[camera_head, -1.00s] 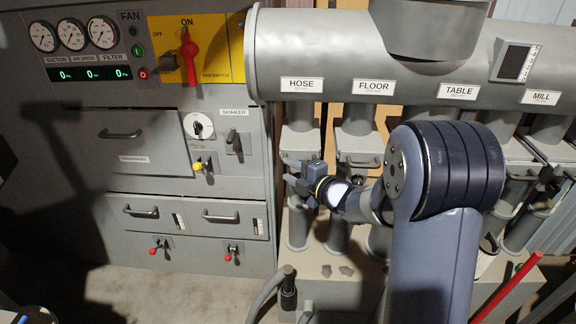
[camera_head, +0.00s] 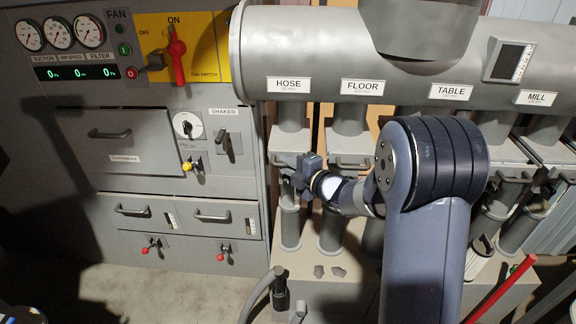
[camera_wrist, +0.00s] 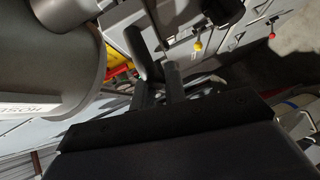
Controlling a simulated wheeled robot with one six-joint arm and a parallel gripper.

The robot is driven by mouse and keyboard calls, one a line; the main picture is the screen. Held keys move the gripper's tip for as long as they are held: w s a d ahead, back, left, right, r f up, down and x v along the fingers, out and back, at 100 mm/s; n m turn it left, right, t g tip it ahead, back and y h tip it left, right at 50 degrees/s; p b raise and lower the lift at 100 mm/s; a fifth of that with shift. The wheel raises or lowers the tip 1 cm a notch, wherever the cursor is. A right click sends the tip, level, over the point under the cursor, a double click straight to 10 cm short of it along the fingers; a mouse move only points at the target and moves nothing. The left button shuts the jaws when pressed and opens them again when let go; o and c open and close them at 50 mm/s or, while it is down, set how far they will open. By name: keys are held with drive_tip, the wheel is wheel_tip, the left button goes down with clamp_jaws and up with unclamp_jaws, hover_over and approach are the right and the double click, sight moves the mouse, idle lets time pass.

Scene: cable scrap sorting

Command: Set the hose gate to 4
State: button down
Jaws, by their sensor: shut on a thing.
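The hose gate (camera_head: 289,146) is the grey slide gate on the drop pipe below the HOSE label (camera_head: 289,85). My gripper (camera_head: 284,170) is at the front of this gate, and is shut on its handle. The handle is mostly hidden by the fingers and wrist, and I cannot read the gate's setting. In the wrist view the two fingers of my gripper (camera_wrist: 158,88) stand close together, with the large grey duct (camera_wrist: 70,80) to their left. The duct's label shows there only in part.
The FLOOR gate (camera_head: 347,150) is close to the right of my wrist, with the TABLE and MILL pipes beyond. The cabinet with the SHAKER controls (camera_head: 223,135) is on the left. A black hose fitting (camera_head: 281,293) stands below, and a red bar (camera_head: 505,292) is at lower right.

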idle(0.3)
drive_tip(key=s+b, duration=0.6)
drive_tip(key=s, duration=0.6)
drive_tip(key=shift+a, duration=0.25)
drive_tip(key=shift+s+f, duration=0.1)
drive_tip(key=shift+s, duration=0.05)
drive_tip(key=c, duration=1.9)
unclamp_jaws()
drive_tip(key=o, duration=0.3)
drive_tip(key=shift+s, duration=0.2)
drive_tip(key=shift+o, duration=0.7)
drive_tip(key=shift+w, duration=0.1)
